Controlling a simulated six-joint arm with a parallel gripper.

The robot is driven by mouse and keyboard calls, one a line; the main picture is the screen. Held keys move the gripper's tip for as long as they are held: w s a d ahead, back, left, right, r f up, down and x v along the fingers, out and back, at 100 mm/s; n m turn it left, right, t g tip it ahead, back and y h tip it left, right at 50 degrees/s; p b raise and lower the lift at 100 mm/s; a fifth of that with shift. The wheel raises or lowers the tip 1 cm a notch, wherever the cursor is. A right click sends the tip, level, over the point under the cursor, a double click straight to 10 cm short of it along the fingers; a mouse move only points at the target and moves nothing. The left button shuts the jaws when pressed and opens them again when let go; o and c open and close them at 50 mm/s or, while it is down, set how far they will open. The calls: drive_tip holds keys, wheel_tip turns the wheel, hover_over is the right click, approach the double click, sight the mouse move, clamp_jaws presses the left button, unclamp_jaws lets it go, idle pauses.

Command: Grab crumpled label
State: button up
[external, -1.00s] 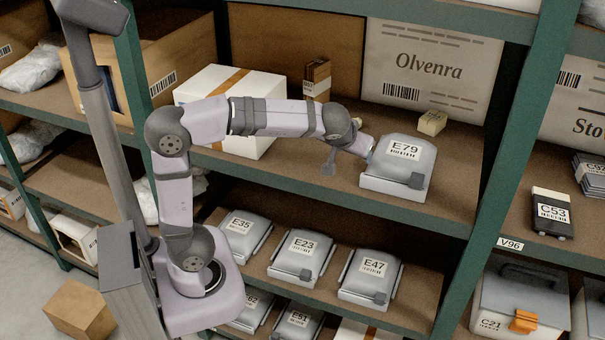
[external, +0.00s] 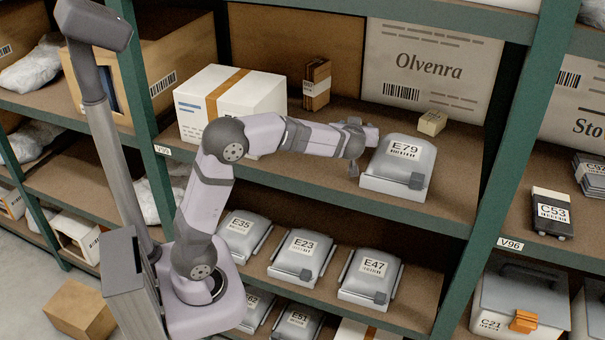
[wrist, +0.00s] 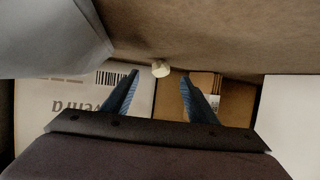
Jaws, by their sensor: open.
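The crumpled label shows in the wrist view as a small cream lump (wrist: 160,69) on the brown shelf, close to the bases of the boxes. My gripper (wrist: 159,77) is open and empty in that view. Its two dark fingers point towards the lump, which appears between and just beyond their tips. I see no contact with it. In the external view my gripper (external: 366,137) is above the shelf, just left of the grey bin E79 (external: 400,168). The lump cannot be made out there, and my wrist covers that part of the shelf.
Bin E79 also shows close at left in the wrist view (wrist: 50,35). The Olvenra box (external: 430,65), a small brown carton (external: 317,85) and a white box (external: 225,105) stand at the back. A small tan block (external: 432,122) sits behind E79.

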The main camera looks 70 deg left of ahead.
drive_tip(key=shift+w+a+f, duration=0.1)
drive_tip(key=shift+w+a, duration=0.1)
drive_tip(key=shift+a, duration=0.05)
drive_tip(key=shift+w+a+f+p, duration=0.1)
drive_tip(key=shift+w+a+p, duration=0.15)
drive_tip(key=shift+a+p, duration=0.45)
drive_tip(key=shift+p+x, duration=1.2)
drive_tip(key=shift+w+a+f, duration=0.35)
drive_tip(key=shift+w+f, duration=0.05)
drive_tip(key=c, duration=1.1)
